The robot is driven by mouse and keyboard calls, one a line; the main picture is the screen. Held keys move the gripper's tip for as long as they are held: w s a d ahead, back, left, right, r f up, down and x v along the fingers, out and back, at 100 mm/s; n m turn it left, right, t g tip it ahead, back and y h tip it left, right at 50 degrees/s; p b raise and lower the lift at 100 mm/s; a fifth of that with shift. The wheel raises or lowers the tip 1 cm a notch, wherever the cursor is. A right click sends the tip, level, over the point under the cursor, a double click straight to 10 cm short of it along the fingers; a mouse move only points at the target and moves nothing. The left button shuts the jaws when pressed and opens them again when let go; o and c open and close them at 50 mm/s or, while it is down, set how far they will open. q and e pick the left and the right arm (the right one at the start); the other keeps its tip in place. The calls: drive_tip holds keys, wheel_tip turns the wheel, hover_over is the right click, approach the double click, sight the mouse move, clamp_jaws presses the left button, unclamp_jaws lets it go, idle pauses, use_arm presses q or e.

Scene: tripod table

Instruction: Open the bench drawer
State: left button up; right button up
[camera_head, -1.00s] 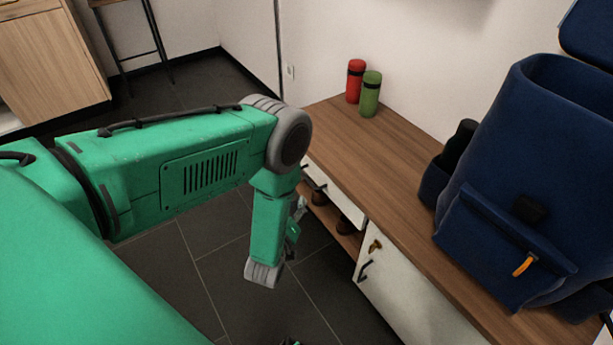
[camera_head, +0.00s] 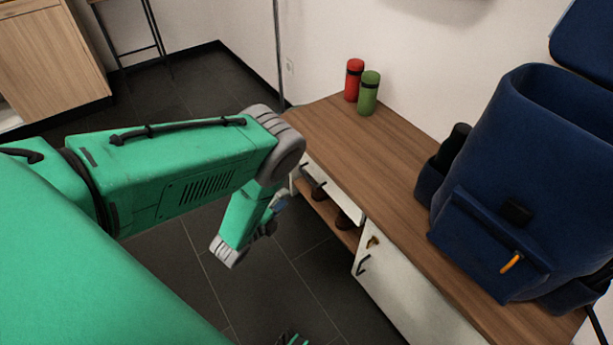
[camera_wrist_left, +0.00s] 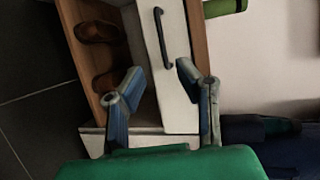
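The bench (camera_head: 350,150) has a wooden top and stands along the wall. Its white drawer front (camera_wrist_left: 142,42) has a dark bar handle (camera_wrist_left: 163,38) and looks shut. In the head view the drawer handle (camera_head: 319,189) is right of my left wrist. My left gripper (camera_wrist_left: 160,68) is open and empty, its fingers spread in front of the drawer front, with the handle beyond the tips. I see no contact with the handle. In the head view the left gripper (camera_head: 272,215) is partly hidden by my arm.
Shoes (camera_wrist_left: 97,30) sit on the shelf below the drawer. A white door (camera_head: 400,295) with key and handle is to the right. Red (camera_head: 354,80) and green (camera_head: 369,93) bottles and a blue backpack (camera_head: 500,200) stand on top. Floor in front is clear.

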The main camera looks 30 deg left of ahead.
sight(306, 175)
use_arm(q)
drive_tip(key=w+b, duration=0.1)
drive_tip(key=w, duration=0.3)
drive_tip(key=w+f+b, duration=0.1)
drive_tip(key=w+b, duration=0.1)
drive_tip(key=w, duration=0.2)
drive_tip(key=w+f+b, duration=0.1)
drive_tip(key=w+b, duration=0.1)
drive_tip(key=w, duration=0.2)
drive_tip(key=shift+w+f, duration=0.2)
drive_tip(key=shift+w, duration=0.2)
clamp_jaws()
